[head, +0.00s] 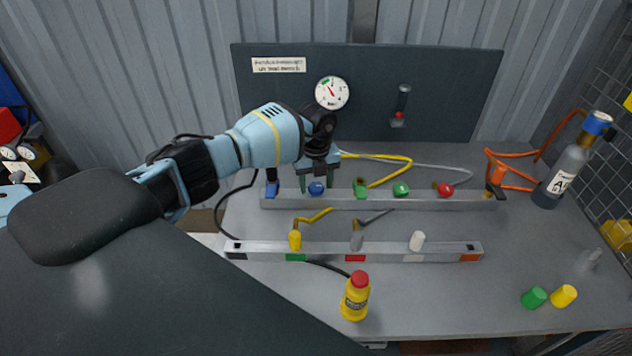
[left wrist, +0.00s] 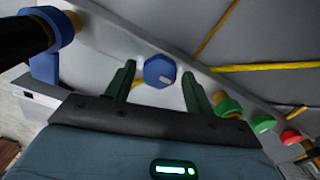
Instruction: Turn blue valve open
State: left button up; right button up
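The blue valve (head: 316,188) is a round knob on the rear grey rail (head: 425,201). In the left wrist view the blue knob (left wrist: 160,72) has a pale mark on its face and sits between the two fingertips. My left gripper (head: 317,180) is open around the knob from above, with a gap on each side; it also shows in the left wrist view (left wrist: 157,82). Whether the fingers reach down to the knob's level is hard to tell. My right gripper is not in view.
Green (head: 401,189) and red (head: 445,190) knobs sit farther right on the rail. A front rail (head: 400,251) holds yellow, grey and white plugs.

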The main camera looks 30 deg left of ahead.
aim_at(316, 186)
pick_arm(q)
jog(key=shift+o, duration=0.3)
jog(key=shift+r, duration=0.15)
jog(key=shift+r+p, duration=0.3)
jog(key=shift+r, duration=3.5)
